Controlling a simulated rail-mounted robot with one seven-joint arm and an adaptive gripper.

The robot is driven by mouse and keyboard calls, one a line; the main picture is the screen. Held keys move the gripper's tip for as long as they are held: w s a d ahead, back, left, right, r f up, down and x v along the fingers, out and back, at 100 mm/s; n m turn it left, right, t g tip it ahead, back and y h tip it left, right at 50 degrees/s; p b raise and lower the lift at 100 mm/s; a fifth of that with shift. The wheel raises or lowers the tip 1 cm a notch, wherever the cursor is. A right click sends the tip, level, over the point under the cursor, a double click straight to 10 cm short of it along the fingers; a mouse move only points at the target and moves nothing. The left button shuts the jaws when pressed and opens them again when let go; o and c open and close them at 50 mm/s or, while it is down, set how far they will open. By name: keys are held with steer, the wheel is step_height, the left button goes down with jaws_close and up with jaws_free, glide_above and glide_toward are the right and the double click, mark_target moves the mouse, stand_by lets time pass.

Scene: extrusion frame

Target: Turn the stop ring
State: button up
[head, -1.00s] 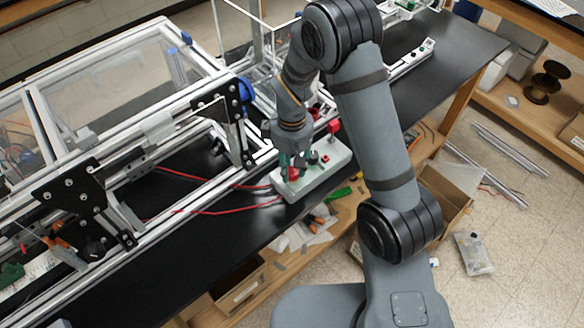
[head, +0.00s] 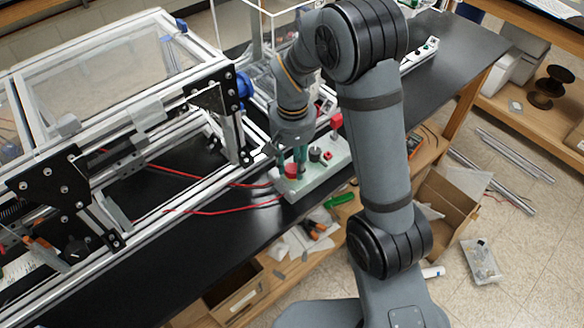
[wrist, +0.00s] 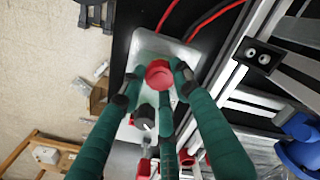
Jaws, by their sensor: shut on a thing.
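The red stop ring (wrist: 159,73) is a round red piece on top of a pale control box (wrist: 146,46). In the head view the stop ring (head: 291,171) sits near the left end of the control box (head: 301,187). My gripper (wrist: 157,78) has green fingers and comes down on the ring from above. Its fingertips are closed in around the ring's sides, with one finger on the left, one on the right and one below it in the wrist view. In the head view my gripper (head: 292,162) partly hides the ring.
A black knob (head: 315,154) and a small red button (head: 327,155) stand on the box beside the ring. Red cables (head: 230,207) run left to the extrusion frame (head: 150,215).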

mark_target(294, 168)
steer(key=shift+d+m+b, duration=0.15)
steer(key=shift+m+b, duration=0.15)
steer(key=shift+m, duration=0.3)
steer(key=o, duration=1.2)
steer(key=shift+c, duration=0.2)
steer(key=shift+w+r, duration=0.1)
step_height(294, 168, up, 12)
step_height(294, 168, down, 12)
steer(key=shift+f, duration=0.2)
steer(key=shift+r, duration=0.1)
stand_by(0.4)
